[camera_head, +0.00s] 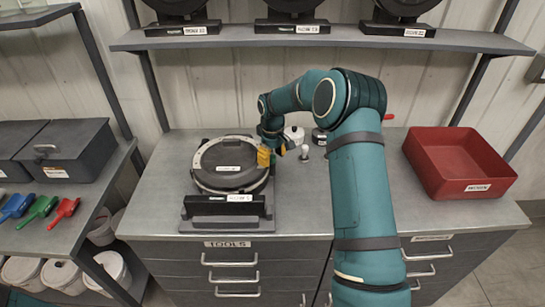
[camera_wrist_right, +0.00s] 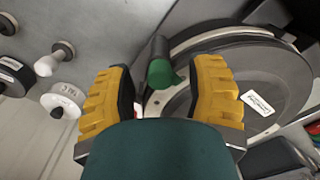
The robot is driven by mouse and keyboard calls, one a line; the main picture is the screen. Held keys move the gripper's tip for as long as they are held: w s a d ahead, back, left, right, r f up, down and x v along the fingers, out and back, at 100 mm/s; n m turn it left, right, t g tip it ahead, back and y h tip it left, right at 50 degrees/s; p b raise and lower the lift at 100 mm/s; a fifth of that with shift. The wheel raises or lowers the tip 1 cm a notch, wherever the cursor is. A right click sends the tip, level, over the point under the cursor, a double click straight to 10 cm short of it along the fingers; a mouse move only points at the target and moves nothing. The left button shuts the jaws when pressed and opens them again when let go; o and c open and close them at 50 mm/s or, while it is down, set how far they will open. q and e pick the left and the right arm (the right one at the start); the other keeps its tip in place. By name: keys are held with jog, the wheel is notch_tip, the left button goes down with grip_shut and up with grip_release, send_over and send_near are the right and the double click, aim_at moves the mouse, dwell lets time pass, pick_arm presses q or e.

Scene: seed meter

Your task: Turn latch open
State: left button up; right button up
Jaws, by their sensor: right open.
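The seed meter (camera_head: 225,182) is a round, dark housing with a light rim, lying on a stand on the bench. It also shows in the right wrist view (camera_wrist_right: 270,70). A dark latch handle with a green end (camera_wrist_right: 161,72) stands at its edge. My right gripper (camera_head: 266,156) is at the right side of the meter. In the wrist view its yellow-padded fingers (camera_wrist_right: 160,85) are spread, one on each side of the latch handle, with gaps visible. The latch is hidden behind the gripper in the head view. My left gripper is not in view.
A small white-topped knob (camera_head: 304,152) and a white round part (camera_head: 294,134) stand right of the gripper. A red bin (camera_head: 459,190) is at the bench's right. Scoops lie on the left shelf (camera_head: 88,200). The bench front (camera_head: 300,220) is clear.

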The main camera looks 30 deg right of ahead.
grip_shut()
jog(key=shift+m, duration=0.3)
jog(key=m, duration=0.3)
jog(key=shift+m+b, duration=0.4)
jog(key=m, duration=0.9)
jog(key=shift+m+p, duration=0.45)
jog(key=shift+m, duration=1.75)
